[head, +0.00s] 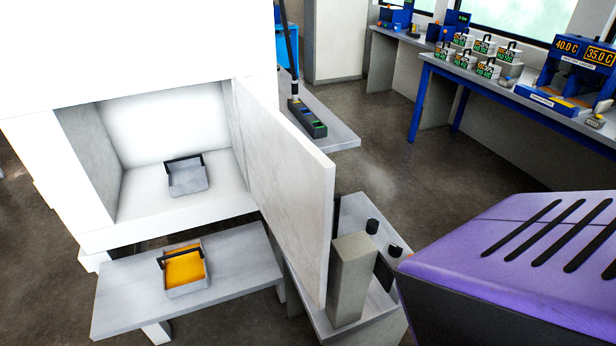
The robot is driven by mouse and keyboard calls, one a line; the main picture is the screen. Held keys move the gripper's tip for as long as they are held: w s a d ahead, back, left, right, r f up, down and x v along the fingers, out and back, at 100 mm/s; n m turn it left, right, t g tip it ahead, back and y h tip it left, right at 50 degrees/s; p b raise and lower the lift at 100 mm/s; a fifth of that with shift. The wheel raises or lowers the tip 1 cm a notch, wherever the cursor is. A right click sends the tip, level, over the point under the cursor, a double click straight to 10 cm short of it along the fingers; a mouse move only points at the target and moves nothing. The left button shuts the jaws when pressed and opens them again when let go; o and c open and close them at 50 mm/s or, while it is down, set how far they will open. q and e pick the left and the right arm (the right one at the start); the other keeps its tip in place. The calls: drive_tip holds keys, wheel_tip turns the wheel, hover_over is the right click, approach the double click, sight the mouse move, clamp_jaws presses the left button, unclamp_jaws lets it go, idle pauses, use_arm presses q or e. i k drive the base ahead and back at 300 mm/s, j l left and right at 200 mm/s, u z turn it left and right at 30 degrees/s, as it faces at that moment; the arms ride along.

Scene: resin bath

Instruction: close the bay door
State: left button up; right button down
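The bay door (285,185) is a pale grey panel standing open at the right side of the white bay (165,125). It swings out towards me, leaving the bay's front fully uncovered. A grey tray with a dark handle (188,180) sits on the bay floor. The hinge itself is hard to make out. Neither of my grippers is in view.
In front of the bay is a bench (240,262) with a handled tray of orange material (185,268). Right of the door, a low stand (392,318) carries a grey block (352,280). Blue-legged benches (440,70) stand at back right, with open floor (430,170) before them.

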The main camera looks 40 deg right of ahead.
sight(291, 181)
drive_tip(key=k+l, duration=0.1)
drive_tip(key=l, duration=0.45)
drive_tip(key=k+l, duration=0.1)
drive_tip(key=l, duration=1)
drive_tip(key=k, duration=0.05)
